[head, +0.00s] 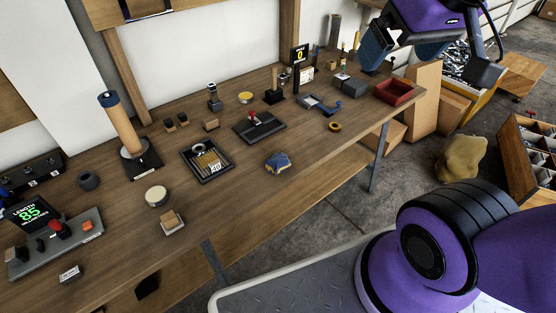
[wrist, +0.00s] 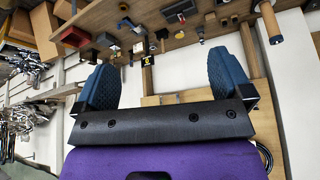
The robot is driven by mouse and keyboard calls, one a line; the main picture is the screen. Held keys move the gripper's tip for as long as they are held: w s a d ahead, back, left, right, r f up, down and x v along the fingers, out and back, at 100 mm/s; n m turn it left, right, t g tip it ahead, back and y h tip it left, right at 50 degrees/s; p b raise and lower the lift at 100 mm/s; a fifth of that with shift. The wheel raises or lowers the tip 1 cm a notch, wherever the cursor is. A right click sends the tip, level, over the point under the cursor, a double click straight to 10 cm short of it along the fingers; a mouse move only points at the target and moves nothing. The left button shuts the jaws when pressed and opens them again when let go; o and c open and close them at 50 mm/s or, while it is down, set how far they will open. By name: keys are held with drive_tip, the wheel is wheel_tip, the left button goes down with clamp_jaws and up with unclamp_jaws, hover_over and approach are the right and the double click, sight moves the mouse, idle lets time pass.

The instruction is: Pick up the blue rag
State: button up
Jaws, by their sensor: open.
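The blue rag (head: 278,161) is a small crumpled blue piece with some tan on it. It lies on the wooden workbench (head: 300,185) near its front edge, in the middle of the head view. My gripper (head: 375,48) is high at the top right of the head view, above the bench's far right end and well away from the rag. In the wrist view my gripper (wrist: 165,68) shows two blue fingers wide apart with nothing between them. I cannot make out the rag in the wrist view.
A dark tray with wooden pieces (head: 208,160) lies left of the rag. A dark plate with a red-handled part (head: 258,126) lies behind it. Bare bench surrounds the rag.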

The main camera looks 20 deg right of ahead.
drive_tip(key=shift+o, duration=0.3)
drive_tip(key=shift+w, duration=0.1)
drive_tip(key=n+g, duration=0.4)
drive_tip(key=g, duration=0.1)
hover_over(278, 158)
wheel_tip(278, 158, down, 37)
drive_tip(key=shift+f, duration=5.65)
drive_tip(key=c, duration=1)
drive_tip(key=shift+c, duration=0.2)
